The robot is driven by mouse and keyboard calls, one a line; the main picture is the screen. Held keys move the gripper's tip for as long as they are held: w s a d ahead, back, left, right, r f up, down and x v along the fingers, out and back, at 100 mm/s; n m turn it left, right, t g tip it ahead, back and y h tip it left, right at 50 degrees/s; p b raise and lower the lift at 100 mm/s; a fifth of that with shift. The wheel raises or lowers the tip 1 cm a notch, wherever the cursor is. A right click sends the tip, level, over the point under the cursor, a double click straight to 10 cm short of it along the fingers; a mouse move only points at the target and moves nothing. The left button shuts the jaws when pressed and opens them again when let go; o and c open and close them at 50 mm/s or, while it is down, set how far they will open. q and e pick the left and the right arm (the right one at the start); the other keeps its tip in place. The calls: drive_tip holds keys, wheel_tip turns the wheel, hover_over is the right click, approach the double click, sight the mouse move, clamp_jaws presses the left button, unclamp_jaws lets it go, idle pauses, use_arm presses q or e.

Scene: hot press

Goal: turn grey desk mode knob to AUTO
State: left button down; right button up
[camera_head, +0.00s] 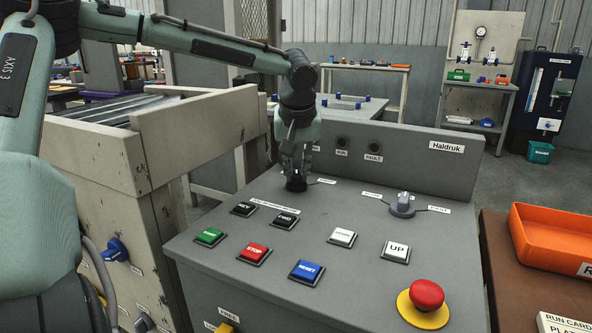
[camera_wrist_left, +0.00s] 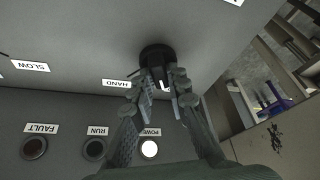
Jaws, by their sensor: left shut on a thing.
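The grey desk (camera_head: 330,215) slopes up toward its back panel. The mode knob (camera_head: 296,185) is a dark round knob at the desk's back left, mostly covered by my left gripper (camera_head: 295,165). In the left wrist view the knob (camera_wrist_left: 157,54) sits between the fingertips of my left gripper (camera_wrist_left: 163,84), which is shut on it. A small white mark shows between the fingertips. My right gripper is out of view.
A second grey knob (camera_head: 403,204) stands at the right. Several push buttons, including a red STOP (camera_head: 254,253), and a red emergency button (camera_head: 427,295) fill the front. An orange bin (camera_head: 555,236) stands at the right. In the wrist view the POWER lamp (camera_wrist_left: 149,149) is lit.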

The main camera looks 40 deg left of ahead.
use_arm(q)
drive_tip(key=shift+n+g+y, duration=0.3)
drive_tip(key=shift+n, duration=0.9)
drive_tip(key=shift+w, duration=0.1)
drive_tip(key=c, duration=1.5)
unclamp_jaws()
drive_tip(key=v, duration=1.2)
drive_tip(key=shift+w+r, duration=0.1)
